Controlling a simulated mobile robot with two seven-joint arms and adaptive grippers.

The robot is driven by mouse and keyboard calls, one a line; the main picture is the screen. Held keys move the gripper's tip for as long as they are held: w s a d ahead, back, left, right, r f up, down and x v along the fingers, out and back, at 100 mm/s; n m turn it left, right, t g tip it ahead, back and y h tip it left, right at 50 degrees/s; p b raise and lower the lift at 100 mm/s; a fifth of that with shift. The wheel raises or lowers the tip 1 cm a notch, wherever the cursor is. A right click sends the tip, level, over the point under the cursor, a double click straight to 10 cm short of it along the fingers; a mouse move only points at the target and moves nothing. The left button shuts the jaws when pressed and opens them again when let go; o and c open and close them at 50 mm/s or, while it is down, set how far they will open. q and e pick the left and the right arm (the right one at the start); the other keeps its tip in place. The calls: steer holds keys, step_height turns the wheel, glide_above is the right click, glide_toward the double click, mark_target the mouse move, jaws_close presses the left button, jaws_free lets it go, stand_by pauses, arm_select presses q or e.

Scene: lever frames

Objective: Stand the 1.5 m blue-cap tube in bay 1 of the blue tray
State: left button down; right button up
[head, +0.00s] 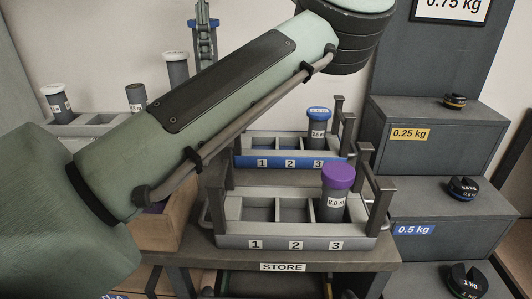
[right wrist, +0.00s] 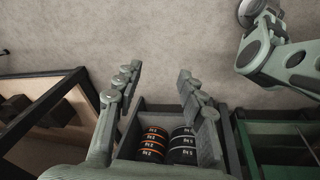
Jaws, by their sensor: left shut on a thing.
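The blue tray (head: 244,161) stands on the rear level of the store rack, with bays marked 1, 2 and 3. A blue-cap tube (head: 318,128) stands upright in its bay 3; its small label is hard to read. Bays 1 and 2 show no tube, though my left arm covers part of the tray's left side. My left gripper (head: 205,32) is at the top, behind my arm and left of the tray. My right gripper (right wrist: 158,98) is open and empty in the right wrist view.
A grey tray (head: 300,241) in front holds a purple-cap tube (head: 337,192) in bay 3. White-cap tubes (head: 57,102) stand at the left. Stepped weight shelves (head: 400,165) stand at the right. Stacked weights (right wrist: 152,146) lie below my right gripper.

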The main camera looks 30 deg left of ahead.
arm_select(q)
steer(key=w+d+f+m, duration=0.25)
steer(key=w+d, duration=0.25)
steer(key=w, duration=0.3)
steer(key=shift+w+d+f+b, duration=0.3)
steer(key=shift+f+b, duration=0.7)
steer(key=shift+f, duration=1.95)
steer(key=shift+w+d+f+b, duration=0.1)
steer(key=shift+w+f+b, duration=0.65)
steer(key=shift+f, duration=2.2)
steer(key=shift+w+d+f+b, duration=0.15)
steer(key=shift+f+b, duration=1.1)
steer(key=shift+f, duration=1.7)
arm_select(e)
steer(key=w+r, duration=0.2)
steer(key=r, duration=0.6)
steer(key=w+r+t, duration=0.1)
steer(key=w+r, duration=0.2)
steer(key=r, duration=0.5)
steer(key=shift+a+m, duration=0.3)
steer(key=shift+a, duration=0.05)
arm_select(q)
steer(key=shift+f, duration=0.15)
steer(key=c, duration=1)
jaws_free()
arm_select(e)
steer(key=shift+w+r, duration=0.1)
steer(key=shift+r, duration=0.35)
